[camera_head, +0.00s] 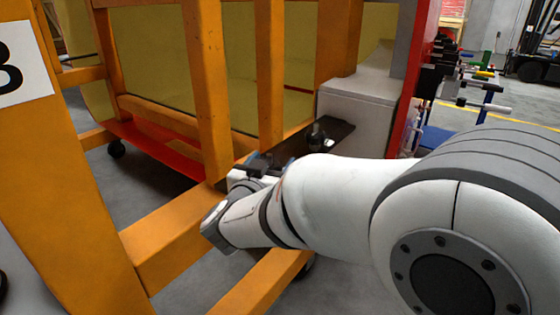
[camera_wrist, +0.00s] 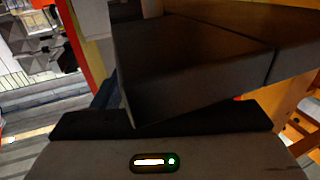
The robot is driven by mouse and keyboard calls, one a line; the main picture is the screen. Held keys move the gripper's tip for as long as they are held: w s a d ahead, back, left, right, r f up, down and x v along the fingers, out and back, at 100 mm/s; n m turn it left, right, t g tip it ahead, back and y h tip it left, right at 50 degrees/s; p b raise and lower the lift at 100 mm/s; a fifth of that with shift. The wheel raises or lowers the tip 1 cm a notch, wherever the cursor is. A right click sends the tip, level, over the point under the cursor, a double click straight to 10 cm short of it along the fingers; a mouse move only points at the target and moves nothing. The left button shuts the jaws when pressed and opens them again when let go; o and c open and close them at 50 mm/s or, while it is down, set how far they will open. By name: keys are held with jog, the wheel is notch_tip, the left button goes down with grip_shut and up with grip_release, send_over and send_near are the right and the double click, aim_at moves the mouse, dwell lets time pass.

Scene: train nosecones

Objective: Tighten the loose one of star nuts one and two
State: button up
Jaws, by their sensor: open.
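A small black knob (camera_head: 317,137), which looks like a star nut, stands on a dark plate (camera_head: 340,131) beside a grey box on the orange frame. A second star nut cannot be made out. My gripper (camera_head: 262,165) is open at the left end of the dark plate, left of the knob and partly hidden by my own white wrist. Its fingertips are unclear, and I cannot tell whether it touches anything. In the wrist view, a large dark block (camera_wrist: 190,65) fills the middle at close range. No star nut is recognisable there, and which nut is loose cannot be told.
Orange frame posts (camera_head: 208,85) and beams surround the work spot, with a yellow shell (camera_head: 240,60) behind them. A grey box (camera_head: 360,105) and a red upright (camera_head: 413,75) stand right of the plate. A tool rack (camera_head: 460,85) and a forklift (camera_head: 535,50) are farther right.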

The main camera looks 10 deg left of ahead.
jog(key=shift+w, duration=0.4)
jog(key=shift+c, duration=0.3)
